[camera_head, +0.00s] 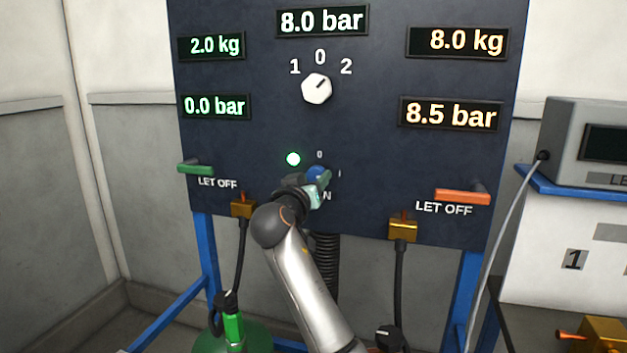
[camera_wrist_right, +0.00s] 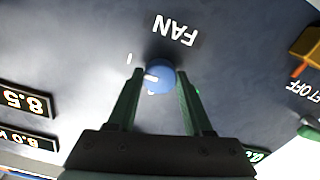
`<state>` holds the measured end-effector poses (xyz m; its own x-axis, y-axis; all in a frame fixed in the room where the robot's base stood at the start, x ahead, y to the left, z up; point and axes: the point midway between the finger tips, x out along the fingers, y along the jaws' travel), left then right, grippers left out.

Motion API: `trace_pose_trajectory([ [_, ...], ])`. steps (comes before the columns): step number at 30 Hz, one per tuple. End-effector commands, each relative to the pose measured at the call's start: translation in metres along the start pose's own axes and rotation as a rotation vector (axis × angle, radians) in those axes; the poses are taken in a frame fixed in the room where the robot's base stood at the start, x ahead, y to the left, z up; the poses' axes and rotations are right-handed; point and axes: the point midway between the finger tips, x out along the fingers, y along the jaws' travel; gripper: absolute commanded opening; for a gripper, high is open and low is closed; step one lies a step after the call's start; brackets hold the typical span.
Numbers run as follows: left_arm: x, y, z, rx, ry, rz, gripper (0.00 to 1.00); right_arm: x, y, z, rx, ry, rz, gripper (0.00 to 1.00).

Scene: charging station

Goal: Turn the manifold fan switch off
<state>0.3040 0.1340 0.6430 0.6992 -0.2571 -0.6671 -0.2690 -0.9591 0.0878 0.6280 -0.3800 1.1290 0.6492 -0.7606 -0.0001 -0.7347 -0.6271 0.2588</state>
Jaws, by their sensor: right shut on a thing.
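The manifold fan switch is a round blue knob (camera_head: 316,173) low on the dark panel, with a 0 above it and a 1 mark to its right. My right gripper (camera_head: 322,186) is at the knob and hides part of it and of the FAN label. In the wrist view, which is upside down, the gripper's fingers (camera_wrist_right: 160,84) lie on both sides of the blue knob (camera_wrist_right: 163,79), shut on it. The knob's white mark points to the left there, towards the side with the 1 mark. A green lamp (camera_head: 293,159) beside the switch is lit. My left gripper is not in view.
A white selector knob (camera_head: 317,89) sits above, among several lit displays. A green LET OFF handle (camera_head: 195,168) is to the left and an orange one (camera_head: 463,196) to the right. Hoses hang below the panel (camera_head: 270,130). A grey device (camera_head: 588,150) stands at right.

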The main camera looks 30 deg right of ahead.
Motion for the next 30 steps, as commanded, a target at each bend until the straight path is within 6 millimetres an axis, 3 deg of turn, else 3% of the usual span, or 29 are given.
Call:
trace_pose_trajectory([
  [4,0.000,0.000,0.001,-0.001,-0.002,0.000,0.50,0.000,0.000,0.000,0.000,-0.001,0.000,0.00],
  [17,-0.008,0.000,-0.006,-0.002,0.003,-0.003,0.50,0.000,0.001,-0.002,-0.075,-0.002,0.000,0.00],
  [30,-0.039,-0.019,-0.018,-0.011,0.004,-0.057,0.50,0.000,0.002,-0.005,-0.436,-0.003,0.000,0.00],
])
